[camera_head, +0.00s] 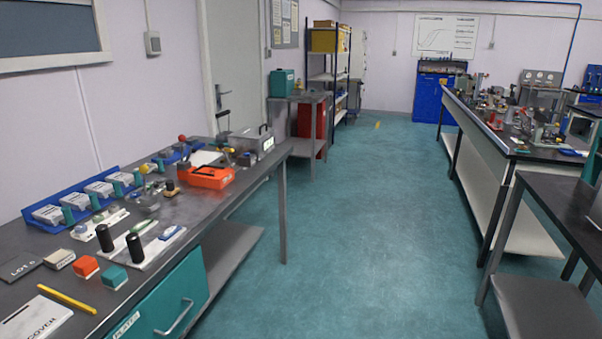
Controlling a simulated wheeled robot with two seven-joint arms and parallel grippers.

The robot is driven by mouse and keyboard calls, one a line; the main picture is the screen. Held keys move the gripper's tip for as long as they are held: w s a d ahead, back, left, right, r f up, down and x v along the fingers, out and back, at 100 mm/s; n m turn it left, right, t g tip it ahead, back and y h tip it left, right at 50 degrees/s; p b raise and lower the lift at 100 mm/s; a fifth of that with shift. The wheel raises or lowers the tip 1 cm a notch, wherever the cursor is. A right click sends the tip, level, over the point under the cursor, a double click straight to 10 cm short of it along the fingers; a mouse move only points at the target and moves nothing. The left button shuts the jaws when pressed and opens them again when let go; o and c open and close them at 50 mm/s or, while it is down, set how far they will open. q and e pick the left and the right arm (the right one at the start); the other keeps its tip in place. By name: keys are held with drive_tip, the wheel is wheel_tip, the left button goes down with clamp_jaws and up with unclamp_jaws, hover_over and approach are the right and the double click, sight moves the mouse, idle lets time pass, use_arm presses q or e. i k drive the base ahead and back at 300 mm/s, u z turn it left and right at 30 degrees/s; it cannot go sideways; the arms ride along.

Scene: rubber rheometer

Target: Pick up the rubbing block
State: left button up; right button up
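Small blocks lie on the near left part of the dark workbench (165,208). One is a beige block (59,259) with dark lettering too small to read. To its right are an orange block (85,267) and a teal block (114,277), each with a pale top patch. I cannot tell for sure which of these is the rubbing block. The blocks stand apart from each other and nothing holds them. Neither of my grippers shows in the head view.
A yellow pencil (67,298), a white COVER sheet (35,320) and a dark LOT plate (19,267) lie around the blocks. Black cylinders (135,248) stand on a white board behind. A blue tray (35,222) lines the wall side. Open green floor (350,220) lies right of the bench.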

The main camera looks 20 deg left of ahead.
sight(171, 191)
drive_tip(key=z, duration=0.1)
drive_tip(key=i, duration=2.25)
drive_tip(key=u, duration=0.55)
